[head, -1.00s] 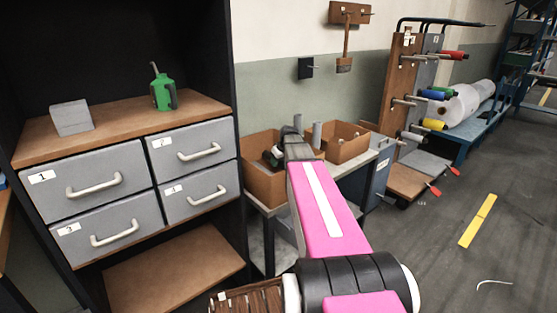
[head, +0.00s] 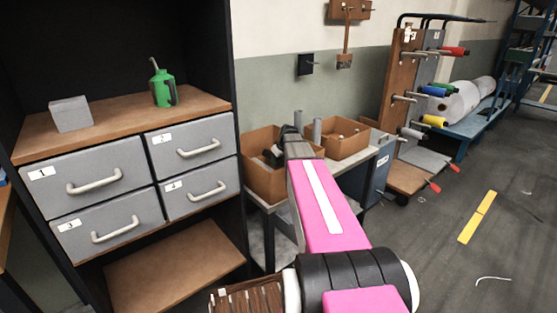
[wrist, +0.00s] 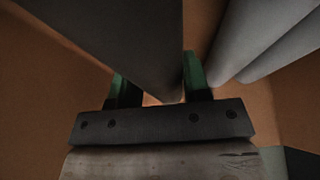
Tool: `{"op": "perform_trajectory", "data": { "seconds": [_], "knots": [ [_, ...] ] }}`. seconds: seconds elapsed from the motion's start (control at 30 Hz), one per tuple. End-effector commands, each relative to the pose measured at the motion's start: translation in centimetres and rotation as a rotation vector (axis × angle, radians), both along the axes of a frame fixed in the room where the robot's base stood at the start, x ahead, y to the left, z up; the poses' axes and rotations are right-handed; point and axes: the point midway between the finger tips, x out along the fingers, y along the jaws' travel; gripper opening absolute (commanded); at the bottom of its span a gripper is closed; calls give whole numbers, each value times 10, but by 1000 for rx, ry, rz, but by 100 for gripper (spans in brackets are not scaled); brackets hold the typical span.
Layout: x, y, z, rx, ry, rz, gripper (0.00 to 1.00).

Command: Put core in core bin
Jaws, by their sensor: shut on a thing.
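In the wrist view my gripper (wrist: 157,88) has its green fingers on both sides of a grey tube-shaped core (wrist: 125,38) and is shut on it. Two more grey cores show to the right, one nearer (wrist: 232,40) and one at the edge (wrist: 285,50), apart from the fingers. Brown cardboard-like surfaces surround them. In the head view my pink arm reaches to the left cardboard box (head: 266,183) on the bench, and its forearm hides much of the gripper. A grey core (head: 317,131) stands upright by the right cardboard box (head: 352,146). I cannot read a bin label.
A drawer cabinet (head: 98,180) stands at the left with a grey block (head: 71,114) and green oil can (head: 163,88) on top. A rack with coloured-ended rods (head: 402,85) and white rolls (head: 458,105) stand at the right. The floor (head: 440,260) at right is mostly clear.

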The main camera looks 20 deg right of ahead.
Motion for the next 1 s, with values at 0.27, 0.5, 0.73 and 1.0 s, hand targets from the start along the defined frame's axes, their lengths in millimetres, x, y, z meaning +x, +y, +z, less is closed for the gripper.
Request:
{"op": "perform_trajectory", "data": {
  "seconds": [0.27, 0.5, 0.73, 1.0],
  "knots": [
    [0, 0, -6, 0, 0, 0, 15],
    [0, 0, -11, 0, 0, 0, 15],
    [0, 0, -12, 0, 0, 0, 15],
    [0, 0, -12, 0, 0, 0, 73]
  ]
}}
